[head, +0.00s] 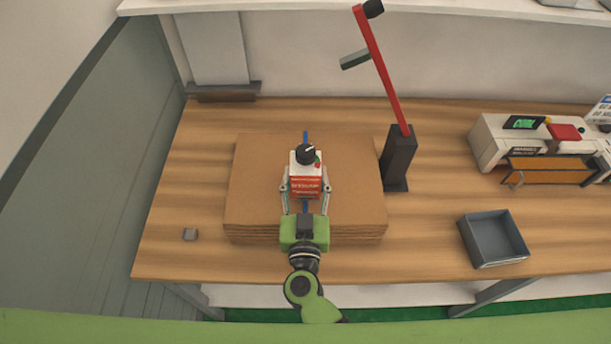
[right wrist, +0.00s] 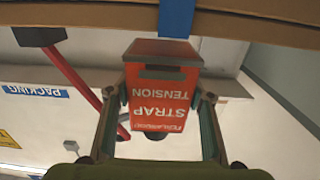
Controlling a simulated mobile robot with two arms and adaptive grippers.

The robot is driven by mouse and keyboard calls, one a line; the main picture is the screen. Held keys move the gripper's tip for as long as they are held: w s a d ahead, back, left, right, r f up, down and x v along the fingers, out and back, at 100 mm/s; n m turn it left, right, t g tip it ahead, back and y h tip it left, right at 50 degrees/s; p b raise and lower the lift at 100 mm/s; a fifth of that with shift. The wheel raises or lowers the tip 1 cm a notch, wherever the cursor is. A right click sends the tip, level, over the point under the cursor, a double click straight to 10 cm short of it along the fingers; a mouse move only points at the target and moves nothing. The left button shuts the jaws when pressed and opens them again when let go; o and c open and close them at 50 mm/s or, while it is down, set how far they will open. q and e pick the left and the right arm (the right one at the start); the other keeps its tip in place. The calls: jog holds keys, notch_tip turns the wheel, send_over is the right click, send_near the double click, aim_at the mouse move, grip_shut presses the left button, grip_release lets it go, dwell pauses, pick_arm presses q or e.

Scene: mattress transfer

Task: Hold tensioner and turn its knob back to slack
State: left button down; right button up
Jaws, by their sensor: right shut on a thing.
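The strap tensioner (head: 306,187) is a white and red box on top of the stacked brown cardboard. Its black knob (head: 305,154) with a white pointer mark is on the upper face. A blue strap (head: 305,136) runs under it along the stack. My right gripper (head: 305,190) is shut on the tensioner, one finger on each side. In the right wrist view, the tensioner's red label (right wrist: 163,100) reads "STRAP TENSION" upside down between the fingers (right wrist: 160,105). The knob is mostly hidden there. My left gripper is not in view.
The cardboard stack (head: 255,185) lies on a wooden table (head: 420,240). A red lever arm (head: 383,75) on a black post (head: 398,160) stands right of it.

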jog(key=shift+f+b, duration=0.4)
jog(key=shift+f, duration=0.1)
jog(key=shift+f, duration=0.35)
jog(key=shift+f+b, duration=0.3)
jog(key=shift+b, duration=0.1)
